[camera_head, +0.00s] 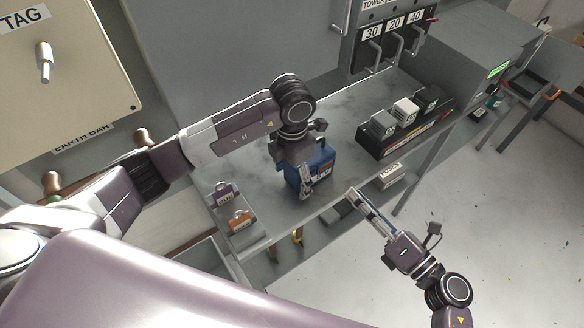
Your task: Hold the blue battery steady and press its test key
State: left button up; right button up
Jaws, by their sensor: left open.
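The blue battery (322,160) stands on the grey bench in the middle of the head view, partly hidden by my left gripper. My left gripper (306,188) comes down over its front left side. It is open, with its fingers close to the battery; I cannot tell whether they touch it. My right gripper (352,191) is at the bench's front edge, right of and apart from the battery. Its slim fingers are together and point up-left toward the bench, with nothing visible between them. I cannot make out the test key.
A black rack (405,138) with several grey, white and black blocks stands on the bench at right. A small white labelled box (391,175) is at the front edge. Purple (223,194) and orange-labelled (240,219) blocks sit at front left. Open floor lies at right.

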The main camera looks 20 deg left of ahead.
pick_arm(q)
jog(key=shift+f, duration=0.25)
grip_shut()
dwell(0.5)
dwell(0.4)
pick_arm(e)
grip_shut()
dwell(1.2)
